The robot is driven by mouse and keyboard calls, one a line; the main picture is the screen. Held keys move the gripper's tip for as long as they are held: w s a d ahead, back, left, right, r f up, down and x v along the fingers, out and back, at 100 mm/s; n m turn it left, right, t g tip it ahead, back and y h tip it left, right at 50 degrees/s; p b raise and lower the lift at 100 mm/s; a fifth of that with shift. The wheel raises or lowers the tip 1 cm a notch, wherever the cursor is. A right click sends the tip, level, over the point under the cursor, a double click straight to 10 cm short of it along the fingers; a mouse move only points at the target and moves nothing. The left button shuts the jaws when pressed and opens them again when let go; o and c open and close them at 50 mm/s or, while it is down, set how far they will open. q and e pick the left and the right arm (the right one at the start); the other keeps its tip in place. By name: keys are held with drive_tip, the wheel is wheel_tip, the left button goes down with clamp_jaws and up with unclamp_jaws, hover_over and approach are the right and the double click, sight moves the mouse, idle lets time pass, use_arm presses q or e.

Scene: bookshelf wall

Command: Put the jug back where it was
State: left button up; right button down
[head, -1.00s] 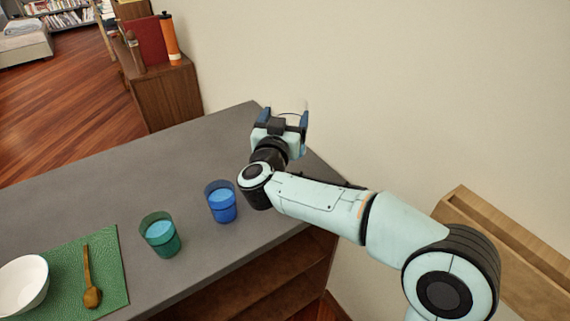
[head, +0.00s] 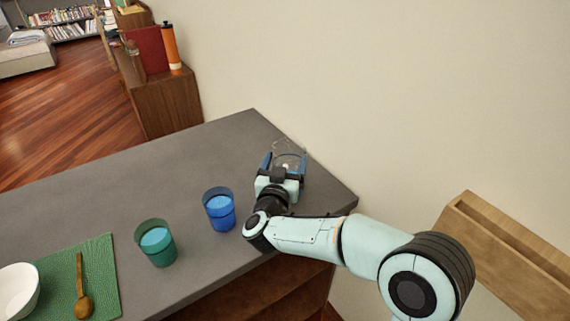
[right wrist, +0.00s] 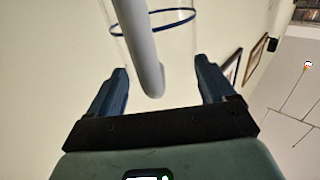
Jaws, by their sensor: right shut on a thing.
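The jug (head: 290,152) is clear and hard to see against the wall and the grey counter. In the right wrist view the jug (right wrist: 175,45) shows a thin blue ring and a pale grey handle, between my blue fingers. My right gripper (head: 285,164) is shut on the jug, over the counter's far right end near the wall. I cannot tell whether the jug's base touches the counter. My left gripper is not in view.
On the grey counter (head: 120,175) stand a blue cup (head: 219,215) and a green cup (head: 157,247), both holding pale blue liquid. A green mat (head: 100,270) with a wooden spoon (head: 81,298) and a white bowl (head: 15,292) lies at the lower left. The counter's back is clear.

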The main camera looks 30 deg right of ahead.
unclamp_jaws()
drive_tip(key=shift+f, duration=0.15)
drive_tip(key=shift+r, duration=0.2)
drive_tip(key=v, duration=1.2)
drive_tip(key=shift+b, duration=0.35)
drive_tip(key=shift+f, duration=0.1)
